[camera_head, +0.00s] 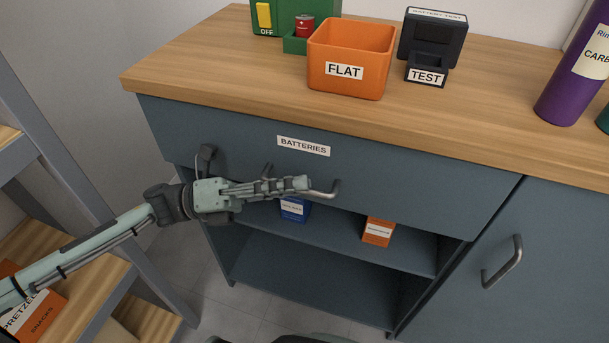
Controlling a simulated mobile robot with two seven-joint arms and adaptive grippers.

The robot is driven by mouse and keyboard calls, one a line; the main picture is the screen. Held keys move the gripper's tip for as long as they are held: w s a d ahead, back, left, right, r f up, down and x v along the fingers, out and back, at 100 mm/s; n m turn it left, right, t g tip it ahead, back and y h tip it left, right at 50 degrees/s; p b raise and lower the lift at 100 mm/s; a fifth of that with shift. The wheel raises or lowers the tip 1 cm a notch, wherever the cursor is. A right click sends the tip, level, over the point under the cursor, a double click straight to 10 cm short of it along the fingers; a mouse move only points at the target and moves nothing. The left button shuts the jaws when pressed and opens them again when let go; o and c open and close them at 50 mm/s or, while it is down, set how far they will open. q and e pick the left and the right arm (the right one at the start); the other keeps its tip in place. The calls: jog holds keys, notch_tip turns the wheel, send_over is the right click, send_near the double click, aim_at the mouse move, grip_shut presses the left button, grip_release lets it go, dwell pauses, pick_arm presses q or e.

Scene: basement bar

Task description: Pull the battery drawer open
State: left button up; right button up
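The battery drawer (400,180) is a wide blue-grey front under the wooden top, with a white "BATTERIES" label (303,146). It looks shut, with no visible gap along its top edge. Its grey metal handle (329,194) shows at its right end and a little at its left end. My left gripper (300,184) comes in from the left and lies across the handle, hiding its middle. Its fingers point right, roughly along the bar. I cannot tell whether they are closed on the bar. My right gripper is not in view.
An orange "FLAT" bin (350,84), black tester (433,38), green holder (266,17) and purple bottle (577,75) stand on the counter (480,110). Blue (295,210) and orange (378,232) boxes sit on the open shelf below. A cupboard door handle (503,263) is right; shelving (75,160) stands left.

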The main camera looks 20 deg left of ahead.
pick_arm(q)
jog(key=shift+d, duration=0.1)
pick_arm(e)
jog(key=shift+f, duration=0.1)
pick_arm(q)
grip_shut()
dwell(0.4)
